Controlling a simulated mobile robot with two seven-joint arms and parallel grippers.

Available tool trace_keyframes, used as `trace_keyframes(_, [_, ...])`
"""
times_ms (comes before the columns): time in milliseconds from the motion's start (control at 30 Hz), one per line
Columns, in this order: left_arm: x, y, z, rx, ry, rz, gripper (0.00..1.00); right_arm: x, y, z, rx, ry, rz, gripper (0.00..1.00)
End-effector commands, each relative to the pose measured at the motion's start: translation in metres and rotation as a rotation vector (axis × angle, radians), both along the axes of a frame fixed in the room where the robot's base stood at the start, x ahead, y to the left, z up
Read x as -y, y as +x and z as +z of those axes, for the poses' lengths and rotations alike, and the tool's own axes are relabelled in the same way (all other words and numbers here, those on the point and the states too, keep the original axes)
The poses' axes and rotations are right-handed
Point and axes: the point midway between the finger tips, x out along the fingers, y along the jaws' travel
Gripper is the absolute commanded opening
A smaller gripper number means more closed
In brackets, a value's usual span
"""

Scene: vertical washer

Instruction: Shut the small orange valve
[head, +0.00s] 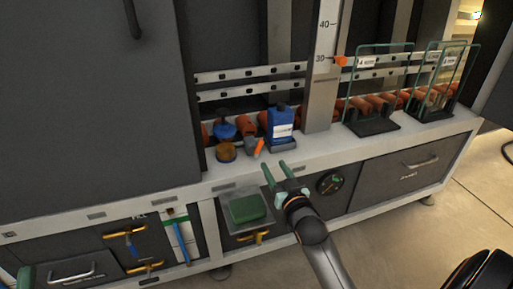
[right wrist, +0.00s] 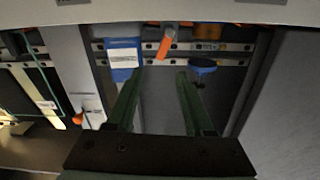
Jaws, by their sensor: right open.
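The small orange valve handle (head: 259,147) sits on a grey fitting on the white ledge, left of a blue box. It also shows in the right wrist view (right wrist: 167,40), tilted, at the top centre between the lines of the two fingers. My right gripper (head: 277,169) is open and empty, its green fingers pointing at the ledge just below and in front of the handle. In the right wrist view the fingers (right wrist: 160,82) stand apart with a gap to the handle.
A blue box (head: 281,129) stands right of the handle, and a round blue-and-orange knob (head: 225,132) left of it. Glass frames (head: 377,92) stand further right. A tall grey panel (head: 90,90) fills the left. A pressure gauge (head: 330,184) and a green block (head: 247,208) are below the ledge.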

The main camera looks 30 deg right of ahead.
Motion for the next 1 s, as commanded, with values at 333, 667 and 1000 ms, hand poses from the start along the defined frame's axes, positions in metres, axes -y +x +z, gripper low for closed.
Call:
trace_keyframes(333, [0.001, 0.0, -0.009, -0.002, 0.001, -0.011, 0.5, 0.004, 0.002, 0.003, 0.079, 0.283, 0.014, 0.53])
trace_keyframes(667, [0.003, 0.001, -0.033, -0.006, 0.012, -0.014, 0.5, 0.017, 0.055, 0.001, 0.079, 0.277, 0.014, 0.53])
trace_keyframes(1000, [0.006, 0.002, -0.054, -0.011, 0.029, -0.004, 0.5, 0.028, 0.103, 0.002, 0.078, 0.277, 0.013, 0.53])
